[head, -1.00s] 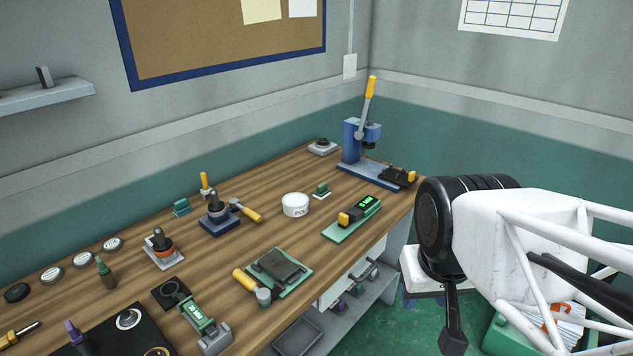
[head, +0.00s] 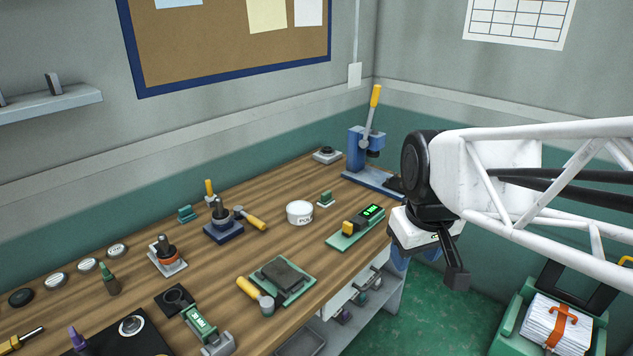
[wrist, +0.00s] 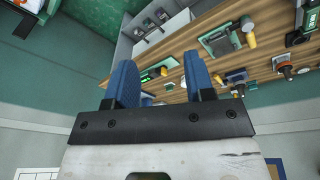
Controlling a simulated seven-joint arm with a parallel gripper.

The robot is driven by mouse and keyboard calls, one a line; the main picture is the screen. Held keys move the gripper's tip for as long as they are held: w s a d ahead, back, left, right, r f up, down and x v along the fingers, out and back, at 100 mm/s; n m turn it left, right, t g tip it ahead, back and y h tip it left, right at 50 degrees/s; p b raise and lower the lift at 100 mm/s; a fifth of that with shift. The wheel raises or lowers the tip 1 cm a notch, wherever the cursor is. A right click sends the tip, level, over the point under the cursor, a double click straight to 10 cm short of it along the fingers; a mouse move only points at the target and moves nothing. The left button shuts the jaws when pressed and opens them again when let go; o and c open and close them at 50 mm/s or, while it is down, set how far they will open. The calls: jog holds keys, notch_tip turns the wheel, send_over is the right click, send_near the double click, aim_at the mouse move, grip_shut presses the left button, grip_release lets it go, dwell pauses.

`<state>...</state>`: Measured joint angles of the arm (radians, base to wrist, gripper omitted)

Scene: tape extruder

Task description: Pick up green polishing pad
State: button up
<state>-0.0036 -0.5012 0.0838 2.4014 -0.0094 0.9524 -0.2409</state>
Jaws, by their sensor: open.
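A small green block on a pale base (head: 326,198) sits on the bench just right of the white tub; it looks like the polishing pad. A similar teal block (head: 187,213) lies near the bench's back edge, and I cannot tell for certain which one is the pad. My gripper (head: 412,260) hangs off the bench's right end, well apart from both blocks, its blue fingers partly hidden by its white body. In the wrist view my gripper (wrist: 160,66) is open and empty, with the bench beyond its fingers.
The white tub (head: 300,212) stands beside the green block. A green-lit gauge (head: 357,226) and a blue lever press (head: 367,150) are nearby. A dark plate on a green mat (head: 282,278) lies in front. Free wood (head: 290,180) shows behind the tub.

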jog(key=w+a+r+n, duration=0.15)
jog(key=w+n, duration=0.45)
jog(key=w, duration=0.9)
jog(key=n+g, duration=0.2)
jog(key=n, duration=1.6)
send_over(326, 192)
jog(key=s, duration=0.1)
notch_tip(326, 192, down, 20)
jog(key=shift+d, duration=0.1)
jog(key=shift+w+f, duration=0.4)
jog(key=shift+f, duration=0.1)
jog(key=shift+f, duration=1.25)
jog(key=shift+f, duration=0.1)
